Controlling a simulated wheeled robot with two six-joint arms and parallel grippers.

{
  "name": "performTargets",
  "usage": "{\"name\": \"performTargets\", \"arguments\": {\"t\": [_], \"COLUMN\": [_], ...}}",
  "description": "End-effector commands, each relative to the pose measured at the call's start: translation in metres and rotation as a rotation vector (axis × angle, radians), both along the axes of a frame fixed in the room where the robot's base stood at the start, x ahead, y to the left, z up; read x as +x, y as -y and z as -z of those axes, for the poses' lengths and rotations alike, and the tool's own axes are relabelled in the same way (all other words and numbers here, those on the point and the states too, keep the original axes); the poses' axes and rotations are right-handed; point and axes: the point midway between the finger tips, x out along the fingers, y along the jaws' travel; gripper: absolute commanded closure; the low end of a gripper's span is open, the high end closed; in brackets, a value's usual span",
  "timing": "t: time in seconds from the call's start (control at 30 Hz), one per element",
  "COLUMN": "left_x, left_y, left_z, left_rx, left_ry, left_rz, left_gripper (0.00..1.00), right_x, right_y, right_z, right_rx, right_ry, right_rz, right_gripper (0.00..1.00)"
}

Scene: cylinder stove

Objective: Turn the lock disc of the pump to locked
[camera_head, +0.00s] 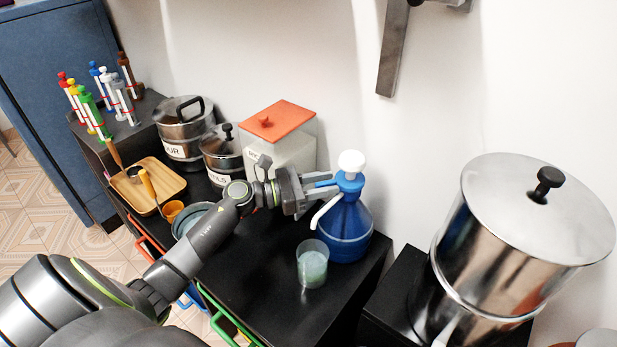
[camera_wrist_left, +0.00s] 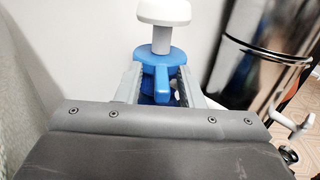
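The pump is a blue bottle (camera_head: 345,228) with a white push top (camera_head: 351,161) and a white spout, standing upright on the black counter. Its blue lock disc (camera_head: 349,181) sits under the white top. In the left wrist view, the lock disc (camera_wrist_left: 154,57) shows a blue tab pointing toward my palm. My left gripper (camera_head: 328,184) reaches the pump's neck from the left. In the wrist view its fingers (camera_wrist_left: 157,78) are apart, one on each side of the tab, with gaps visible. Whether a finger touches the disc is unclear. My right gripper is not seen.
A glass of pale green liquid (camera_head: 312,264) stands in front of the pump. A canister with an orange lid (camera_head: 278,121) and steel pots (camera_head: 184,130) stand behind my left arm. A large steel cylinder (camera_head: 530,215) stands at right. The counter's front is partly clear.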

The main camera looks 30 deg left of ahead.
Motion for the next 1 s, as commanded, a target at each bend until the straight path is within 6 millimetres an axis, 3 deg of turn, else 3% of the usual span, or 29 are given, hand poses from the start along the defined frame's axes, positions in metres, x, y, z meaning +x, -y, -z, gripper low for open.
{"name": "performTargets", "arguments": {"t": [0.53, 1.0], "left_x": [-0.061, -0.106], "left_y": [-0.062, -0.108], "left_z": [0.005, 0.001], "left_rx": [0.008, 0.004], "left_ry": [-0.003, -0.005], "left_rz": [0.001, 0.001], "left_gripper": [0.65, 0.65], "right_x": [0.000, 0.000], "right_y": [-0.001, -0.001], "right_z": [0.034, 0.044], "right_rx": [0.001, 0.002], "right_ry": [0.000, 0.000], "right_rz": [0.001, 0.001], "right_gripper": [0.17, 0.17]}}
